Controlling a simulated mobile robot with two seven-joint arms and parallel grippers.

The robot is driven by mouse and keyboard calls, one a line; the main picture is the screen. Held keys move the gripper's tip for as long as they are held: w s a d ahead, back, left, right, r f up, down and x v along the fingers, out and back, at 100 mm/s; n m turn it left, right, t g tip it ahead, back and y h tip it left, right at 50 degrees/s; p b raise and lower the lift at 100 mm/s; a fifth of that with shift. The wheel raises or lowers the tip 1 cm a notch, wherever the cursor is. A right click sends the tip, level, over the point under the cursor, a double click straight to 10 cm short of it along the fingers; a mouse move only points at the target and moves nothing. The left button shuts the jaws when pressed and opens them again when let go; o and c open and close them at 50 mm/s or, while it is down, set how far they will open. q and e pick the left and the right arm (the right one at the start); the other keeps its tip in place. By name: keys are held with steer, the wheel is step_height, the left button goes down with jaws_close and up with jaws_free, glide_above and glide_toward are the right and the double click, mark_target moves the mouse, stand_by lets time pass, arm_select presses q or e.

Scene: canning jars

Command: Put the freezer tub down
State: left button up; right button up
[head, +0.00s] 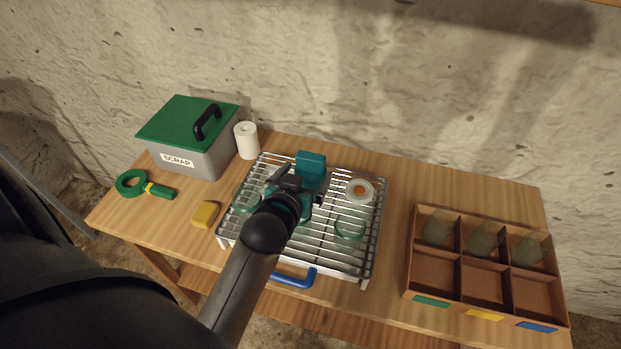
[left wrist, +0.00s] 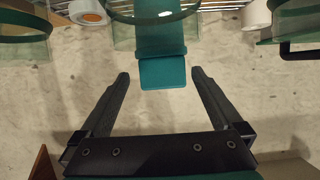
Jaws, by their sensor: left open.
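A teal, box-shaped thing (head: 312,163), which I take to be the freezer tub, stands at the back of the wire rack (head: 330,262). Part of it is hidden by my left gripper (head: 284,180). In the left wrist view the teal tub (left wrist: 163,73) lies centred just beyond the fingertips, with a gap on each side. My left gripper (left wrist: 160,78) is open and empty there. My right gripper is not in view.
Green-rimmed glass jars (head: 350,228) and a white-and-orange roll (head: 359,190) share the rack. A divided cardboard box (head: 432,283) stands right. Left are a scrap bin (head: 190,150), white roll (head: 246,140), yellow sponge (head: 205,214) and green tool (head: 130,183). Bare wood separates rack and box.

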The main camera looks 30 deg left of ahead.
mark_target(309, 167)
arm_select(q)
steer(key=shift+b+x, duration=0.4)
steer(key=shift+x, duration=2.2)
steer(key=shift+s+a+f, duration=0.1)
steer(key=shift+s+f, duration=0.05)
steer(key=shift+s, duration=0.05)
steer(key=c, duration=1.2)
steer(key=shift+r, duration=0.4)
jaws_close()
step_height(309, 167, up, 19)
steer(key=p, duration=0.5)
steer(key=d+r+m+h+b, duration=0.1)
steer(key=d+m+h+b, duration=0.1)
steer(key=d+b, duration=0.8)
steer(key=h+b, duration=0.1)
steer(key=b, duration=0.2)
steer(key=shift+d+m+t, duration=0.3)
steer(key=shift+d, duration=0.1)
